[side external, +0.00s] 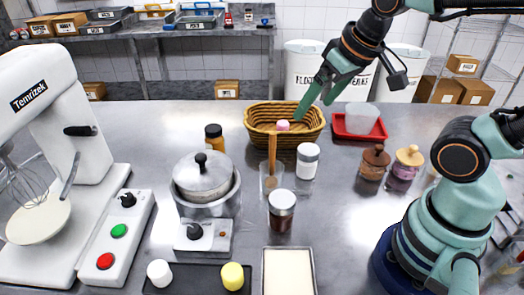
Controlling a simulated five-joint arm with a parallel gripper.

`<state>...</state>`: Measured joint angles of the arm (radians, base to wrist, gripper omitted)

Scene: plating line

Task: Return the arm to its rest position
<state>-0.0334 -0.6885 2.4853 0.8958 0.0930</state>
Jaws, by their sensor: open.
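My gripper (318,97) hangs above the right part of the wicker basket (262,136), in the upper middle of the side external view. It is open, with its two teal fingers apart and no object visible between them. My arm reaches in from the right and bends down to it. A pink-topped item (283,126) shows at the basket's front rim; I cannot tell whether it is inside the basket or in front of it.
A red tray (342,133) with a translucent tub stands right of the basket. Jars (308,160), a glass with a wooden utensil (271,180) and a pot (203,178) stand in front. A mixer (55,110) fills the left. Bare counter lies right of the front jar.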

